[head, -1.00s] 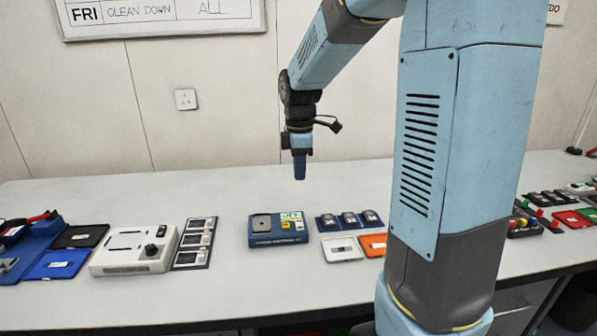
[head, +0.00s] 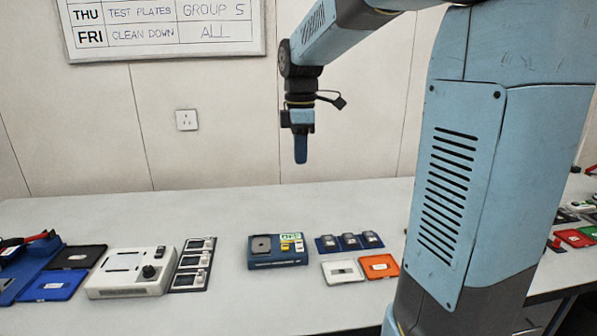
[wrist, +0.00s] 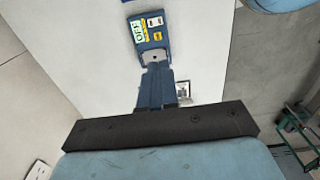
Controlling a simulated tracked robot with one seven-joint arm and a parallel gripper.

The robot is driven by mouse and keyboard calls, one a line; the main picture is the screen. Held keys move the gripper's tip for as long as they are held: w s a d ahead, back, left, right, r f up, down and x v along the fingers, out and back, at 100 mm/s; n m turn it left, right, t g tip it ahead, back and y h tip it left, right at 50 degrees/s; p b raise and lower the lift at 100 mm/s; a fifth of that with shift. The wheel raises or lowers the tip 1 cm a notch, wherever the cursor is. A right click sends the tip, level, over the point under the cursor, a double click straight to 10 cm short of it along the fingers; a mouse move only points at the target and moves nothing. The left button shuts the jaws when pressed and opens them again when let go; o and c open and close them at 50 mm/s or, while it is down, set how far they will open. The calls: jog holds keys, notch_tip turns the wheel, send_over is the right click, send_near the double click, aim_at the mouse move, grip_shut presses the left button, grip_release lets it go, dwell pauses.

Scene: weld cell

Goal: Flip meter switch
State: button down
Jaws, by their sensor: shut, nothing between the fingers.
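The meter appears to be the blue box (head: 261,259) near the middle of the table, with a grey plate, a green-and-white display and yellow parts on top. It also shows in the wrist view (wrist: 150,34), beyond my fingertips. Its switch is too small to make out clearly. My gripper (head: 301,161) points down with blue fingers shut and empty. It hangs in the air above and slightly right of the box in the head view. In the wrist view the fingers (wrist: 154,72) point toward the box's grey end; I cannot tell the gap exactly.
A white box with a black knob (head: 132,280) and a black panel of white modules (head: 192,264) stand left. Right of the blue box are a strip of small grey units (head: 350,242), a white tray (head: 342,281) and an orange tray (head: 379,276). Bare table lies behind.

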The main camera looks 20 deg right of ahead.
jog(key=shift+s+r, duration=0.2)
jog(key=shift+r, duration=1.25)
jog(key=s+f+m+t, duration=0.2)
jog(key=s+m+t, duration=0.1)
jog(key=s+m, duration=0.6)
jog(key=s+f+m+t, duration=0.3)
jog(key=s+m, duration=0.4)
jog(key=s, duration=0.5)
jog(key=n+g, duration=0.4)
jog(key=n, duration=1.2)
send_over(299, 241)
jog(key=s, duration=0.3)
notch_tip(299, 241, down, 9)
jog(key=f, duration=0.4)
jog(key=w+f, duration=0.1)
jog(key=f, duration=0.4)
jog(key=w+f, duration=0.1)
jog(key=f, duration=0.4)
jog(key=shift+w+a+f, duration=0.1)
jog(key=shift+w, duration=0.15)
jog(key=shift+g, duration=0.3)
